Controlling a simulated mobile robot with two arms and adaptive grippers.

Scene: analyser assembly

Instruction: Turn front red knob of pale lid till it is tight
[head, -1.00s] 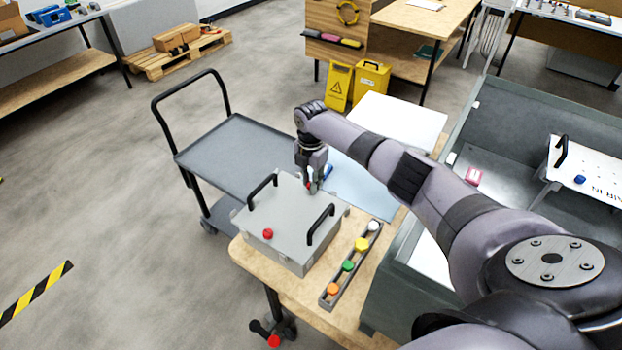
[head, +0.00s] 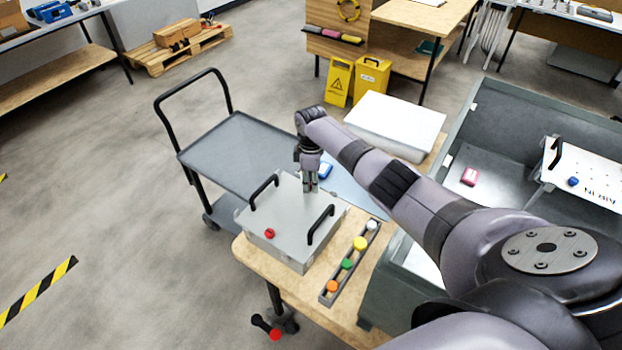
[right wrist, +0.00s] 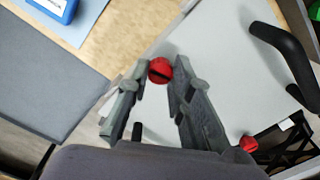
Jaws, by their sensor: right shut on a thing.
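The pale grey lid (head: 286,215) with two black handles sits on a wooden-topped table. One red knob (right wrist: 160,70) at its far edge is between the fingertips of my right gripper (head: 310,188). The right gripper (right wrist: 161,84) is shut on this knob from above; in the head view the fingers mostly hide it. The other red knob (head: 269,233) stands free at the lid's near left side; it also shows at the lower right of the right wrist view (right wrist: 248,144). I cannot tell how tight either knob is. My left gripper is not in view.
A rail of coloured knobs (head: 346,264) lies right of the lid. A blue object (head: 325,171) lies on a pale blue mat (head: 362,188) behind it. A grey trolley (head: 238,150) stands at the left, a large grey bin (head: 485,140) at the right.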

